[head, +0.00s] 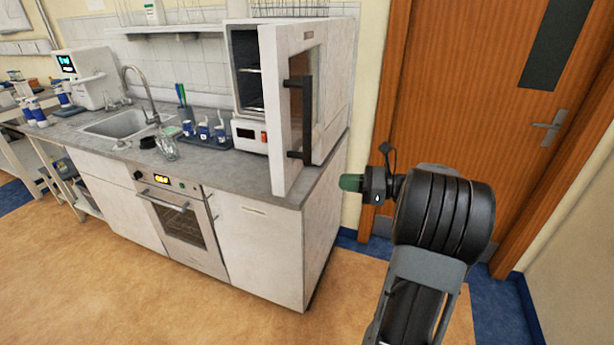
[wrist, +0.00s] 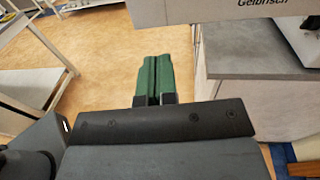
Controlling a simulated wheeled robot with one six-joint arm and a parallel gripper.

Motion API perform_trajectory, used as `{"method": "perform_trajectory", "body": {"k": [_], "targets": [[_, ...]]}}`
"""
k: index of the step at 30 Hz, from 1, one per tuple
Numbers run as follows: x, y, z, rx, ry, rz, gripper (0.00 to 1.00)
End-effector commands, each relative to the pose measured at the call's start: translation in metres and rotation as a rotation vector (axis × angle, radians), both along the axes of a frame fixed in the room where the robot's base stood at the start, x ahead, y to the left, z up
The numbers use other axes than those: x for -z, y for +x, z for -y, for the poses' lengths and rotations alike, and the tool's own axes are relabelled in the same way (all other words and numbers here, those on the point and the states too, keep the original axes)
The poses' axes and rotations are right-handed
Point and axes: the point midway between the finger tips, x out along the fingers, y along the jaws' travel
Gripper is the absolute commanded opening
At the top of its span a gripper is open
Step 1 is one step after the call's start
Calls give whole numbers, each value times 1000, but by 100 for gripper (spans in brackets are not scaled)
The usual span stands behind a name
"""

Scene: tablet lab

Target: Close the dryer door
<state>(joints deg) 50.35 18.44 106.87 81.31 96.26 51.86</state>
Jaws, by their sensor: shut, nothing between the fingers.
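The dryer (head: 341,75) is a white cabinet on the right end of the grey counter. Its white door (head: 276,110) stands wide open toward the room, with a black vertical handle (head: 306,115). Wire shelves show inside the dark chamber. My gripper (head: 350,183) is to the right of the door and the counter end, apart from both, at about the height of the door's lower part. Its green fingers also show in the wrist view (wrist: 152,80), pressed together with nothing between them. A pale panel with printed lettering (wrist: 215,8) crosses the top of the wrist view.
The grey counter (head: 240,175) holds a sink (head: 118,124), a glass beaker (head: 166,148) and a dark tray of blue-labelled containers (head: 204,133). An oven (head: 181,225) is built in below. A closed wooden door (head: 465,95) is behind my arm. The floor in front is clear.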

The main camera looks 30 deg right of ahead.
Motion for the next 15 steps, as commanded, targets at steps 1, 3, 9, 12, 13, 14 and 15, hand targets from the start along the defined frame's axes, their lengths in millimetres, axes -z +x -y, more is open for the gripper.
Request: {"method": "perform_trajectory", "body": {"k": [1,3,9,12,13,14,15], "targets": [[0,1,9,21,33,5,0],[-2,4,12,35,61,11,0],[-4,24,-9,37,73,13,0],[-4,37,-23,37,72,11,0],[-4,42,-28,38,72,11,0],[-4,45,-32,38,72,11,0],[-3,50,-38,37,71,11,0]]}}
